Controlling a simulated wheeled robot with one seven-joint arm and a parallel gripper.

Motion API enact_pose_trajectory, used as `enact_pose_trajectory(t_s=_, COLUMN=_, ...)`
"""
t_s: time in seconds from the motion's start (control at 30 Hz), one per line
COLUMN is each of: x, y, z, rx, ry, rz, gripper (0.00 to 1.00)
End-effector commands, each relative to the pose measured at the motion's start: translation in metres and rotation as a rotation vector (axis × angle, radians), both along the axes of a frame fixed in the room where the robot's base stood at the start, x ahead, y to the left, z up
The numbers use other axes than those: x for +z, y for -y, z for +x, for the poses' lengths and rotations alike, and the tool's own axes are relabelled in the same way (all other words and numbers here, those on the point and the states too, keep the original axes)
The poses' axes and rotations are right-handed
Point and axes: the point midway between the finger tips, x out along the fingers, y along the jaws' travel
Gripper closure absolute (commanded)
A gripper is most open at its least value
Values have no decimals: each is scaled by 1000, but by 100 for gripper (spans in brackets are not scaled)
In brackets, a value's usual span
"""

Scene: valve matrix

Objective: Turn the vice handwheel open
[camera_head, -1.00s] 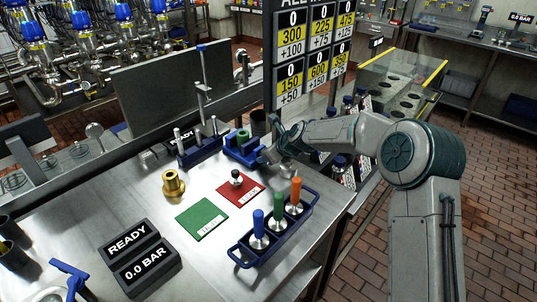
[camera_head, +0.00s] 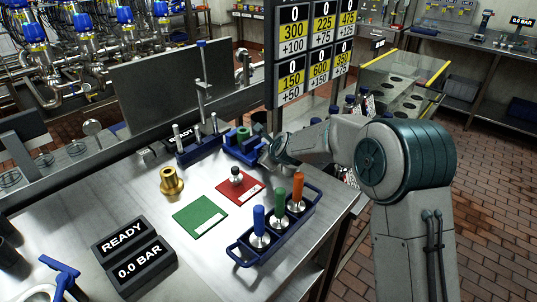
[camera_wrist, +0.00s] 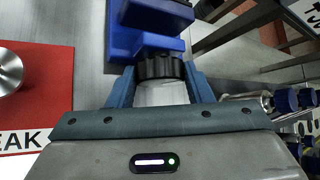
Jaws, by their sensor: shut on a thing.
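The blue vice (camera_head: 243,144) stands at the back right of the steel bench, with a green part held in it. The vice body also shows at the top of the wrist view (camera_wrist: 150,28). Its black ribbed handwheel (camera_wrist: 160,68) faces my gripper. My gripper (camera_wrist: 162,80) is shut on the handwheel, one blue-grey finger on each side of it. In the head view my gripper (camera_head: 268,158) is at the vice's near right side, and the arm hides the handwheel there.
A red mat (camera_head: 243,193) with a small knobbed part and a green mat (camera_head: 200,217) lie in front. A blue tray (camera_head: 268,241) holds blue, green and orange-handled tools. A brass fitting (camera_head: 171,182) stands left. A score board (camera_head: 318,55) rises behind.

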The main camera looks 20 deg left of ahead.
Motion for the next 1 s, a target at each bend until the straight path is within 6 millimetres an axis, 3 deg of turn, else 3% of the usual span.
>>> enact_pose_trajectory(t_s=0.1, x=-1, y=0, z=0, rx=0, ry=-4, rz=-1, gripper=77)
enact_pose_trajectory(t_s=0.13, x=-1, y=0, z=0, rx=1, ry=-4, rz=-1, gripper=46)
enact_pose_trajectory(t_s=0.2, x=-1, y=0, z=0, rx=0, ry=-4, rz=-1, gripper=32)
enact_pose_trajectory(t_s=0.63, x=6, y=5, z=-5, rx=0, ry=0, rz=1, gripper=32)
enact_pose_trajectory(t_s=1.0, x=41, y=36, z=-42, rx=-1, ry=1, rz=0, gripper=32)
